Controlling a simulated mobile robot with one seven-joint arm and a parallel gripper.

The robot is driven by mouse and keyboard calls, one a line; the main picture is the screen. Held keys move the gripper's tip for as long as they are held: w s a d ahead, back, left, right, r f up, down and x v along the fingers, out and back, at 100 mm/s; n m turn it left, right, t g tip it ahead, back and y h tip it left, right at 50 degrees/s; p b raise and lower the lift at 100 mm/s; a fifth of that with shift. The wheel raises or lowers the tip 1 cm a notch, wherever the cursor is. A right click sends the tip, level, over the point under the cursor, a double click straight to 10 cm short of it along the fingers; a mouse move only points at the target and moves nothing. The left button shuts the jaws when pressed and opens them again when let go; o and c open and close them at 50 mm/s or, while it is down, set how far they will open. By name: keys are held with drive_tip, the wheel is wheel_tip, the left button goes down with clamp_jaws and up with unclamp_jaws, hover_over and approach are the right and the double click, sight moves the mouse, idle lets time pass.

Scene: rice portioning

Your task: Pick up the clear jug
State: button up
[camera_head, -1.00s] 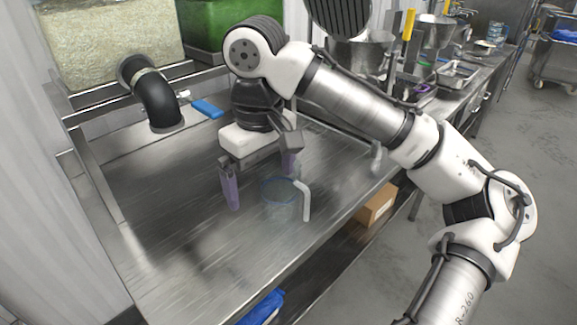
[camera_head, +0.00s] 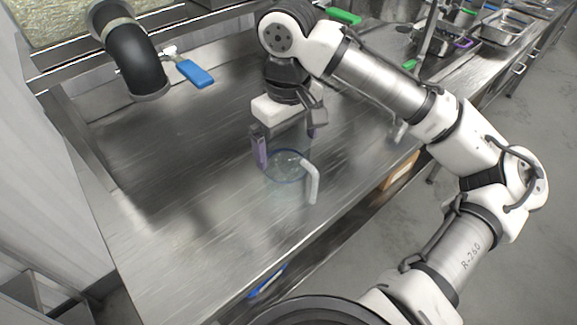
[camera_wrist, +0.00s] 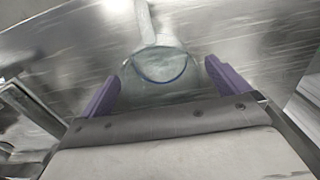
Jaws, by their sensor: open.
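The clear jug (camera_head: 287,172) stands on the steel counter, with a blue-tinted round rim and a pale handle (camera_head: 314,184) on its right side. In the wrist view the jug (camera_wrist: 160,78) is ahead of the fingers, with its handle (camera_wrist: 145,22) pointing away toward the top. In the wrist view one finger is on each side of the jug's near edge. I cannot tell whether either finger touches it.
A black pipe outlet (camera_head: 138,62) with a blue-handled valve (camera_head: 195,73) hangs over the back left of the counter (camera_head: 190,230). The counter is bare left of the jug. Metal pans (camera_head: 508,30) stand at the far right. A cardboard box (camera_head: 400,172) is below the counter.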

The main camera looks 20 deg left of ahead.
drive_tip(key=shift+w+f+p, duration=0.1)
drive_tip(key=shift+f+p, duration=0.65)
drive_tip(key=shift+f, duration=2.4)
drive_tip(key=c, duration=1)
drive_tip(key=shift+c, duration=0.2)
drive_tip(key=shift+r, duration=0.1)
wheel_tip(320, 180, up, 20)
drive_tip(key=b, duration=0.1)
